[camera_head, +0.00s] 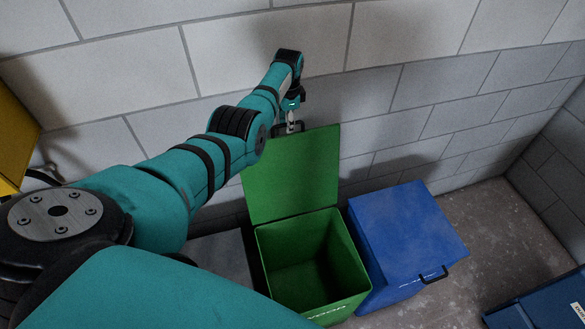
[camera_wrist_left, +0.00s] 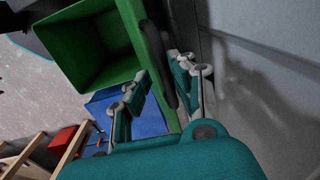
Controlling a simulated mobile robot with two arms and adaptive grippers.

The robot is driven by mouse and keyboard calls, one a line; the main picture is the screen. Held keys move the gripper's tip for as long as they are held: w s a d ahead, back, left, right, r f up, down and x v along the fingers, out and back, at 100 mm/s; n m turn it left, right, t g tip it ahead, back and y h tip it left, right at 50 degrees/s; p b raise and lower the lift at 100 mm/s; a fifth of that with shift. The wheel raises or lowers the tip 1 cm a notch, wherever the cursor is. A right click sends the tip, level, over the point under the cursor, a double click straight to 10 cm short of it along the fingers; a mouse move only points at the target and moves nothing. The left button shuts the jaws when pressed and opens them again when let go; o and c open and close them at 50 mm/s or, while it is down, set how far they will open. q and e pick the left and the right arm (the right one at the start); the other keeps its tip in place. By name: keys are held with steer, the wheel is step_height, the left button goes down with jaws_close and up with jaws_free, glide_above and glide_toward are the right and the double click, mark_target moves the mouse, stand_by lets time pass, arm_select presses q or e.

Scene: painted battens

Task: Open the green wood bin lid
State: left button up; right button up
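The green wood bin (camera_head: 315,262) stands on the floor with its mouth uncovered and its inside empty. Its green lid (camera_head: 292,175) is swung up and back, close to upright near the wall. A dark handle (camera_wrist_left: 160,65) sits on the lid's outer side near its edge. My left gripper (camera_head: 291,119) is at the lid's top edge. In the left wrist view its fingers (camera_wrist_left: 162,80) are spread, one on each side of the lid edge and handle. Whether they touch the lid is hard to tell. My right gripper is in neither view.
A blue bin (camera_head: 408,240) with a shut lid and black handle stands right beside the green one. The block wall (camera_head: 420,90) is close behind. Another blue object (camera_head: 540,305) is at lower right. Wooden battens (camera_wrist_left: 75,150) and a red item (camera_wrist_left: 68,138) show in the wrist view.

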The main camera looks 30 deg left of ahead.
arm_select(q)
steer(key=r, duration=0.3)
steer(key=shift+s+d, duration=0.15)
steer(key=shift+s, duration=0.05)
steer(key=shift+r+p, duration=0.35)
steer(key=shift+r, duration=0.45)
step_height(320, 180, up, 3)
steer(key=shift+d+f, duration=0.1)
steer(key=shift+f, duration=0.1)
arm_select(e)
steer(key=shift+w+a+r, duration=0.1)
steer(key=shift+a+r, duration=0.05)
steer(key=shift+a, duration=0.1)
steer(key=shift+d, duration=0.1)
arm_select(q)
steer(key=shift+f, duration=0.1)
